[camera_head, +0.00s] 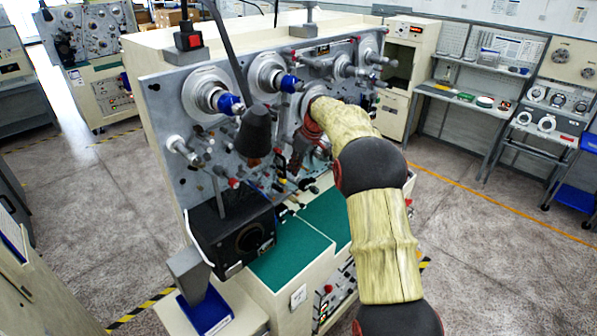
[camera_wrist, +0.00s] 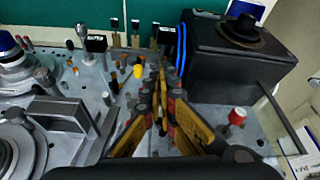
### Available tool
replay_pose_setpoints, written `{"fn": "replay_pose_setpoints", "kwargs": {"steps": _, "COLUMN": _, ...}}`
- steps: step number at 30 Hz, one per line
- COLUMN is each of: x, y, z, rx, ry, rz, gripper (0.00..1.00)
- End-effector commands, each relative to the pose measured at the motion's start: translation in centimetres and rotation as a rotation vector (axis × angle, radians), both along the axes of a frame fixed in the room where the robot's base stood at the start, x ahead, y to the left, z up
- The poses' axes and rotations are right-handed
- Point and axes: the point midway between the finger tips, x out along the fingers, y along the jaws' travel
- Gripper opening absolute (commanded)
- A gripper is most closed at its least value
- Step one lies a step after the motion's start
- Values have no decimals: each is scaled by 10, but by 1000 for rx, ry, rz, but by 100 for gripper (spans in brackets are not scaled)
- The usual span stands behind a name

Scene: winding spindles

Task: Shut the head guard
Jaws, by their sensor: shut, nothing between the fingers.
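I cannot surely tell which part is the head guard; my arm hides part of the machine face. In the head view my gripper (camera_head: 298,160) is low in front of the grey machine panel (camera_head: 160,110), right of the black cone (camera_head: 255,132). In the wrist view the gripper (camera_wrist: 162,78) has its yellow-brown fingers together, with nothing seen between them. The tips are by a yellow knob (camera_wrist: 138,71) and several small panel fittings; contact cannot be told. A grey box-shaped bracket (camera_wrist: 62,115) sits on the panel left of the fingers.
A black box with a round port (camera_head: 235,238) stands at the panel's lower left; it also shows right of the fingers in the wrist view (camera_wrist: 225,62). A red knob (camera_wrist: 237,116) is near it. Winding spindles with blue ends (camera_head: 228,103) jut out above. The green top (camera_head: 290,257) is mostly clear.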

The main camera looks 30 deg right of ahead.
Motion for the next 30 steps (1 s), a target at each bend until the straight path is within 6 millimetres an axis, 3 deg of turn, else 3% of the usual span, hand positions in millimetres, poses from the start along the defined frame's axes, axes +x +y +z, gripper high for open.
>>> {"fn": "replay_pose_setpoints", "kwargs": {"steps": 10, "x": 16, "y": 1, "z": 0, "rx": 0, "ry": 0, "rz": 57, "gripper": 0}}
{"fn": "replay_pose_setpoints", "kwargs": {"steps": 30, "x": 15, "y": 3, "z": 0, "rx": -1, "ry": -3, "rz": 61, "gripper": 0}}
